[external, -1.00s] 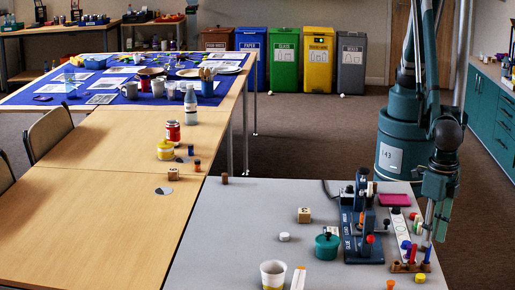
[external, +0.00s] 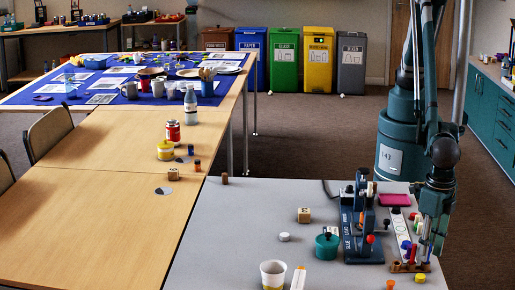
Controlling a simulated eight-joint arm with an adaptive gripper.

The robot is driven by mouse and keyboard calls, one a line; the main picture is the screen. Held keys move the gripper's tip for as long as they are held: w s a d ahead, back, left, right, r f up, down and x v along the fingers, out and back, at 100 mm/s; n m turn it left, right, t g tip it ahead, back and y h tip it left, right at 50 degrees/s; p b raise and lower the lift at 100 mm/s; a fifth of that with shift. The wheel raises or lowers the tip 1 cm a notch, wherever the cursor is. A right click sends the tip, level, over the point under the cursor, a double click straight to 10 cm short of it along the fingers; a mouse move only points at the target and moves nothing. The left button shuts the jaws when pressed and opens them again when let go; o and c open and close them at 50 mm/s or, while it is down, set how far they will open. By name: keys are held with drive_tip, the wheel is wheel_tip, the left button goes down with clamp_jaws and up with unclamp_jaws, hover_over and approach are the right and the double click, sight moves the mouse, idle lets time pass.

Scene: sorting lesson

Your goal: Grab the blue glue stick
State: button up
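A small wooden rack (external: 398,267) at the right front of the grey table holds upright coloured sticks. A red stick (external: 413,254) stands in it. A blue piece (external: 406,245) shows just behind the rack; I cannot tell whether it is the blue glue stick. My gripper (external: 431,253) points down over the rack's right end, and its fingers cover part of what stands there. The fingers are too small and overlapped to tell whether they are open or around a stick.
A blue press (external: 362,248) stands left of the rack, with a teal pot (external: 327,248) beside it. A white strip (external: 399,228) and a pink tray (external: 394,200) lie behind the rack. A yellow cylinder (external: 420,278) stands in front.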

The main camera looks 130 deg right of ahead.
drive_tip(key=c, duration=0.8)
drive_tip(key=shift+r+p, duration=0.6)
drive_tip(key=shift+r, duration=4.4)
